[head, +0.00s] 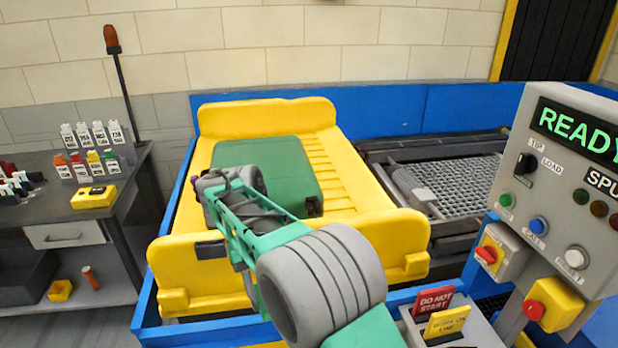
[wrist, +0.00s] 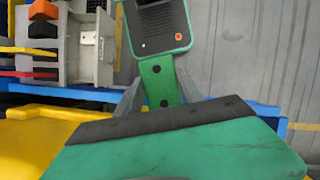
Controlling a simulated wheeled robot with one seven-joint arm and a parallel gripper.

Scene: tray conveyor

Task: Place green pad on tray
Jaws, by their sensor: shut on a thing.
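The green pad (head: 268,168) is a broad flat slab over the yellow tray (head: 338,178), inside its raised ends, with ribbed tray floor bare to the right. I cannot tell whether the pad rests on the tray or hangs just above it. In the wrist view the pad (wrist: 180,152) fills the bottom, with a dark strip (wrist: 160,121) along its edge. My gripper (wrist: 160,106) is shut on the pad at this strip. In the head view my arm hides the gripper and the pad's near left part.
A blue conveyor frame (head: 430,103) surrounds the tray. A metal mesh section (head: 462,183) lies to the right. A control panel (head: 565,185) reading READY stands at the right front. A bench (head: 130,190) with small bottles stands at the left.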

